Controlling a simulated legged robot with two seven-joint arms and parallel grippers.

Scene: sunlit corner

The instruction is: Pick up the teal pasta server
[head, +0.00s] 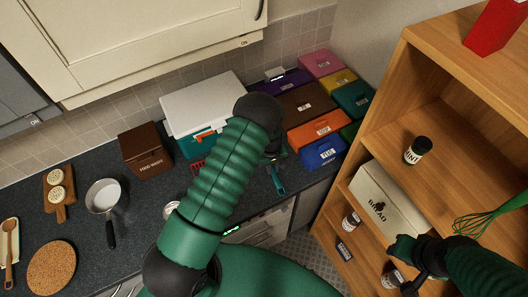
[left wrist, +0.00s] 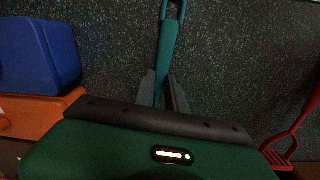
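The teal pasta server (head: 277,180) lies on the dark counter in front of the coloured boxes. My left arm hides part of it in the head view. In the left wrist view its teal handle (left wrist: 167,50), with a loop at the end, runs down between the two dark fingers of my left gripper (left wrist: 164,90). The fingers stand close on both sides of the handle; I cannot tell whether they touch it. The server's head is hidden behind the gripper body. My right gripper (head: 408,282) is at the lower right before the shelf; its finger state is unclear.
Blue (head: 324,152) and orange (head: 316,130) boxes stand close behind the server. A red slotted utensil (left wrist: 285,145) lies at the right in the wrist view. A wooden shelf (head: 440,110) with a bread bin (head: 385,200) and a green whisk (head: 480,220) fills the right side.

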